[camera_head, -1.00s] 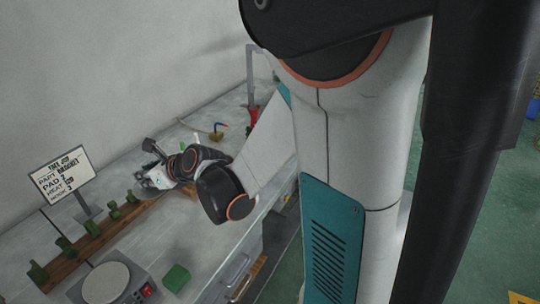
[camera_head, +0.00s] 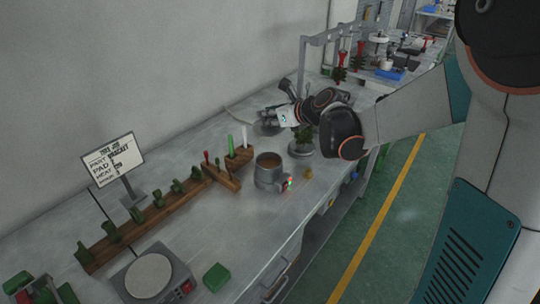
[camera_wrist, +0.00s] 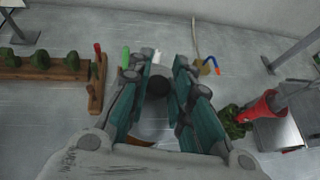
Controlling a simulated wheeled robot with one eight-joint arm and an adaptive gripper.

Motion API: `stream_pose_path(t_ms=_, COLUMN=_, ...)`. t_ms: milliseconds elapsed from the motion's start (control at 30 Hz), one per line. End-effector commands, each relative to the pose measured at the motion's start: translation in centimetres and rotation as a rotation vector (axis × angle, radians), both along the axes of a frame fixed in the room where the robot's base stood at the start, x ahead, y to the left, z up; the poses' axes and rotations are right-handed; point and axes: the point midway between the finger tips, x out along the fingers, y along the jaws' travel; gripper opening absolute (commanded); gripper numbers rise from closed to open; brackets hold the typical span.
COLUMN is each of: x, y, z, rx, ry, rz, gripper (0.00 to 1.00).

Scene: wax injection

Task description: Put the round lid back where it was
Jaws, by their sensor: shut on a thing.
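My gripper (camera_wrist: 166,80) is shut on the dark knob of the round grey lid (camera_wrist: 152,131), which shows partly between and below the fingers in the wrist view. In the head view my gripper (camera_head: 280,117) is over the back of the bench, with the lid (camera_head: 266,128) as a grey disc under it. I cannot tell whether the lid touches the bench. A grey metal pot (camera_head: 269,177) with brown contents stands uncovered on the bench, nearer than my gripper. A small red and green light shows at its side.
A wooden rack (camera_head: 130,231) with green pieces and a tool holder (camera_head: 222,176) stand left of the pot. A scale (camera_head: 150,277), green block (camera_head: 216,277) and sign (camera_head: 112,160) are nearer. A red tool (camera_wrist: 262,106) and green plant-like piece (camera_wrist: 235,122) are right of my gripper.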

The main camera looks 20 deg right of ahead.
Motion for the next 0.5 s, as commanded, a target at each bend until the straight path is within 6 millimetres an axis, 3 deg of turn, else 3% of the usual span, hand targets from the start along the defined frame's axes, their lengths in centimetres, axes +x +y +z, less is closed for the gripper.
stream_pose_path(t_ms=33, x=0.1, y=0.0, z=-1.7, rx=0.000, ry=0.000, rz=0.000, gripper=0.00)
stream_pose_path(t_ms=200, x=0.0, y=0.0, z=-5.7, rx=0.000, ry=0.000, rz=0.000, gripper=0.00)
stream_pose_path(t_ms=333, x=0.0, y=0.0, z=-7.8, rx=0.000, ry=0.000, rz=0.000, gripper=0.00)
stream_pose_path(t_ms=500, x=0.0, y=0.0, z=-8.7, rx=0.000, ry=0.000, rz=0.000, gripper=0.00)
